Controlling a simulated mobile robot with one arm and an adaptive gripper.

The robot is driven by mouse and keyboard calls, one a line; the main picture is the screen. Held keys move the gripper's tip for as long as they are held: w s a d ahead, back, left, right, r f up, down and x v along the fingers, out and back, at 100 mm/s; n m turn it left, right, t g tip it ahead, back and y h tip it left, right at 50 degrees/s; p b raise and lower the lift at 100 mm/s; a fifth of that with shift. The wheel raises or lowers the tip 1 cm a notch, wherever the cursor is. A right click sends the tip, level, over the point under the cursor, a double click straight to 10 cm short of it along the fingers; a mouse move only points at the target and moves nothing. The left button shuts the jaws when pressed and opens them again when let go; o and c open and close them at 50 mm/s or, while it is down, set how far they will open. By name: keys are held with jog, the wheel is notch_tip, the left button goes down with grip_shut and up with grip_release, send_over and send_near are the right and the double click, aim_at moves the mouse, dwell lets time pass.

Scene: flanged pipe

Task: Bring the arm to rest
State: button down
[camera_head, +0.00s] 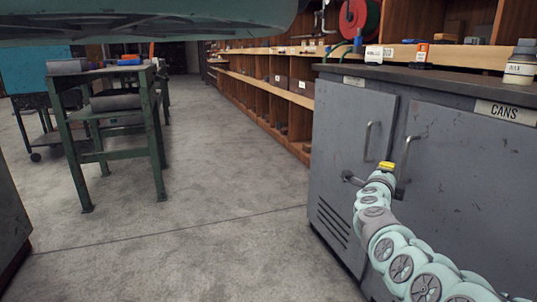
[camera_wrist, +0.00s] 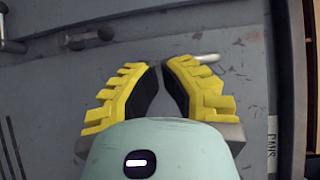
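My gripper (camera_head: 385,168) shows in the camera_head view as yellow fingers at the end of my pale green arm, in front of the grey cabinet (camera_head: 455,190). In the camera_wrist view my gripper (camera_wrist: 160,68) has two yellow fingers with black inner pads and a narrow gap between the tips. It holds nothing. The cabinet's grey front (camera_wrist: 220,25) fills the view behind the fingers. A metal handle (camera_wrist: 203,60) shows behind the right finger; I cannot tell whether they touch.
The cabinet's upright handle (camera_head: 368,140) is just above my gripper. Bottles and small boxes stand on the cabinet top (camera_head: 440,82). A green work table (camera_head: 105,115) stands at left and wooden shelves (camera_head: 262,95) at the back. The concrete floor (camera_head: 200,220) between is clear.

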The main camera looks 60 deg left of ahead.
jog(key=shift+s+a+r+p, duration=0.1)
jog(key=shift+s+a+p, duration=0.1)
jog(key=shift+s, duration=0.55)
jog(key=shift+s+a+p, duration=0.15)
jog(key=shift+s+a, duration=0.05)
jog(key=shift+s, duration=0.5)
